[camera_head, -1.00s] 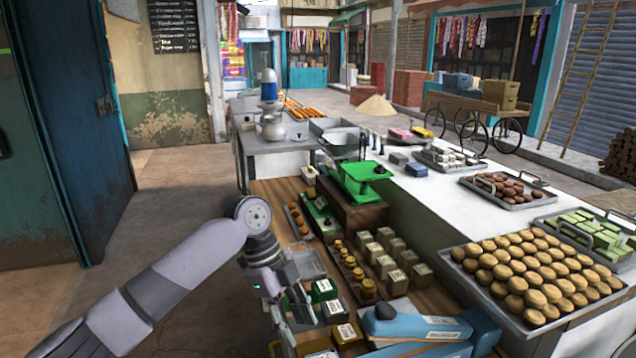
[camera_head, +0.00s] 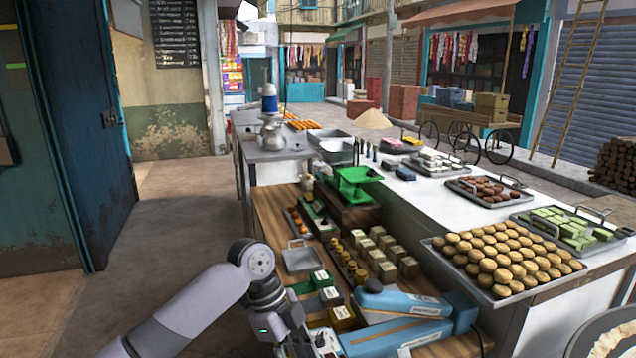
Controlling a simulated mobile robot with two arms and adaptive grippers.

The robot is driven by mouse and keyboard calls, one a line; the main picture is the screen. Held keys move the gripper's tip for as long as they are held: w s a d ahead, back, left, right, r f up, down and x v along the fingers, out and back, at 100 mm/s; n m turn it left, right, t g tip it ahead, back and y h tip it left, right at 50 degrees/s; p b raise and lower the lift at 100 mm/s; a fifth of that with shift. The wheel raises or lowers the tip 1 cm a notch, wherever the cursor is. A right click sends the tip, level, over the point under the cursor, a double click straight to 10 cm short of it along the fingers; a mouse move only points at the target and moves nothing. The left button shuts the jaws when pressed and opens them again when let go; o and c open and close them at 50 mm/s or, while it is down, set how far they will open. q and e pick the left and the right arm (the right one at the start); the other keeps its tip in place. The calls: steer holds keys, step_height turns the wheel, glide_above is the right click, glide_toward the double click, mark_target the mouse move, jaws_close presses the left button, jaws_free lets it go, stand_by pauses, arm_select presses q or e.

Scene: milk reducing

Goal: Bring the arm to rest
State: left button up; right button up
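My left arm comes in from the lower left. Its gripper (camera_head: 312,345) hangs at the bottom edge, over the near end of the wooden side counter (camera_head: 272,215). The fingers are small and partly cut off by the frame, so I cannot tell whether they are open or shut. No held object can be made out. The gripper is just left of two long blue packages (camera_head: 398,338) and in front of small labelled boxes (camera_head: 341,318). My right arm and gripper are not in view.
A green scale (camera_head: 354,182) stands on a wooden block. A small metal tray (camera_head: 302,260) lies on the side counter. The white counter holds a tray of round sweets (camera_head: 502,290) and other sweet trays. A wide pan (camera_head: 612,340) shows at bottom right. Floor at left is clear.

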arm_select(q)
steer(key=s+f+n+t+h, duration=0.1)
steer(key=s+f+n+t, duration=0.2)
steer(key=s+f+n, duration=0.85)
steer(key=s+a+f+n+t+y, duration=0.1)
steer(key=s+a+f+n+y, duration=0.15)
steer(key=s+a+n, duration=0.45)
steer(key=s+a+f+n+t+y, duration=0.2)
steer(key=s+a+y, duration=0.1)
steer(key=s+a, duration=0.75)
step_height(320, 180, down, 26)
steer(key=g+b, duration=0.2)
steer(key=s+a+f+g+b, duration=0.1)
steer(key=s+a+f, duration=0.1)
steer(key=s+f, duration=1.5)
step_height(320, 180, down, 3)
steer(key=shift+a+r, duration=0.1)
steer(key=shift+a, duration=0.2)
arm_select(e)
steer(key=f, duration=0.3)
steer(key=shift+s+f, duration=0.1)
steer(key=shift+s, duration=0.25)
